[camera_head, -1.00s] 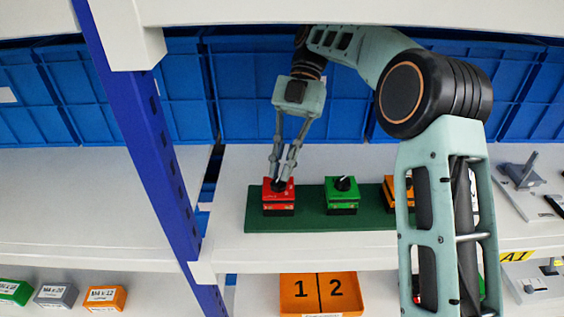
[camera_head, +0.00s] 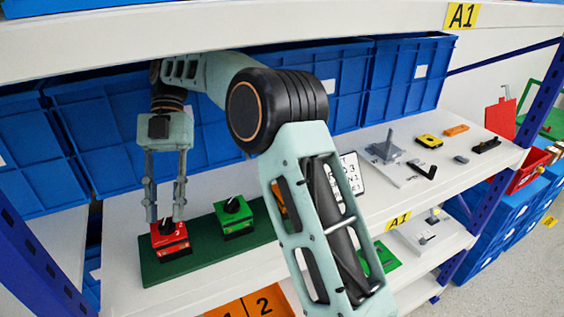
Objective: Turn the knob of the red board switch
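The red board switch (camera_head: 171,241) stands at the left end of a dark green board (camera_head: 150,270) on the shelf. Its small dark knob (camera_head: 167,224) shows on top. My gripper (camera_head: 165,216) points down over the red switch. Its two fingers are spread, with a clear gap between them, one at each side of the knob. I cannot tell whether the fingertips touch the switch's top.
A green switch (camera_head: 233,215) stands to the right on the same board. An orange switch (camera_head: 279,198) is mostly behind my arm. Blue bins (camera_head: 100,120) line the back, and a white shelf (camera_head: 200,60) hangs above. Tools lie on the right.

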